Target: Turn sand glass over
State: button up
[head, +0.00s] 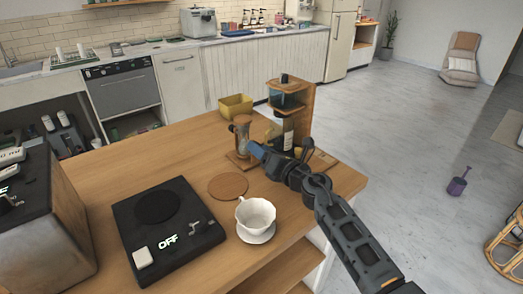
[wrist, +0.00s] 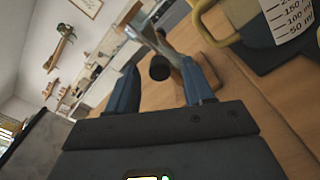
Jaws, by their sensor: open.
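What looks like the sand glass (head: 241,136), a narrow glass body with a brown top, stands upright on a wooden base (head: 240,161) near the table's back edge. My gripper (head: 254,150) is open just to the right of it, with its blue fingers pointing at it. In the wrist view the fingers (wrist: 161,66) are spread, and a clear glass part (wrist: 140,20) with a dark round piece shows beyond and between them. The jaws do not hold anything. Whether a finger touches the glass cannot be told, and where the sand lies is not clear.
A wooden stand with a bottle-like vessel (head: 288,132) is close behind my gripper. A yellow box (head: 236,105) stands behind the glass. In front are a cork mat (head: 228,186), a white cup (head: 256,214) on a saucer, and a black scale-like device (head: 168,235) reading OFF.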

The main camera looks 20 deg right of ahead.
jog(key=p+v, duration=0.1)
jog(key=v, duration=0.6)
jog(key=shift+s, duration=0.2)
jog(key=shift+s+d, duration=0.1)
dwell(0.3)
